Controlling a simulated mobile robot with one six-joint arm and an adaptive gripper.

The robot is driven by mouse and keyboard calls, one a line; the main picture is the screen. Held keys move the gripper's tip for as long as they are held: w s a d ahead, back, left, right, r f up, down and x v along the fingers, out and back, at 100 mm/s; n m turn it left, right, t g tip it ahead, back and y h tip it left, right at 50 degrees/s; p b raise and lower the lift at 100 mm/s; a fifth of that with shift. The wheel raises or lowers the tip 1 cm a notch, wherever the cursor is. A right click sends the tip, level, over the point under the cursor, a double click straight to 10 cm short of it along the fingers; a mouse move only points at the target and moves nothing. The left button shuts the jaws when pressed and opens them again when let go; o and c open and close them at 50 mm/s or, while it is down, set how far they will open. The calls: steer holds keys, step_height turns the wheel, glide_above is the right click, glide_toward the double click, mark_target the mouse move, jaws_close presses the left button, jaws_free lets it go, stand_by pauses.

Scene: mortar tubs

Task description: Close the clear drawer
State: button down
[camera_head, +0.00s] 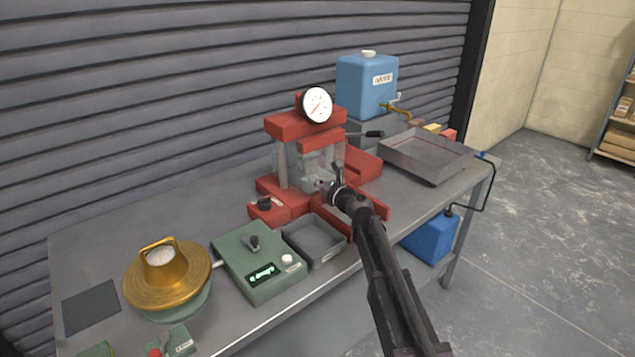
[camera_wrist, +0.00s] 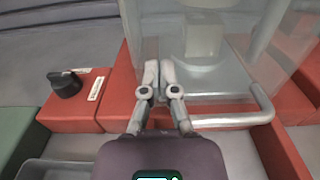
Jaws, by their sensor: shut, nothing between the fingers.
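The clear drawer (camera_wrist: 208,88) is a see-through panelled part low in the red press; in the head view its clear walls (camera_head: 296,168) show between the posts. A pale bar handle (camera_wrist: 258,112) runs along its near side in the wrist view. My gripper (camera_wrist: 159,68) is shut and empty, its fingertips in front of the clear panel, left of the middle of the bar. In the head view my gripper (camera_head: 334,184) is at the front of the press and hides part of the drawer. I cannot tell whether the fingertips touch it.
The red press (camera_head: 305,125) carries a round gauge (camera_head: 317,104) and a black knob (camera_head: 265,204). A grey tray (camera_head: 317,240) and a green scale (camera_head: 258,262) stand in front of it. A metal pan (camera_head: 425,155) and a blue tank (camera_head: 367,86) stand to the right.

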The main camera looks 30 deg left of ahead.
steer(key=shift+w+a+r, duration=0.1)
steer(key=shift+a, duration=0.1)
steer(key=v, duration=1.4)
steer(key=shift+d, duration=0.25)
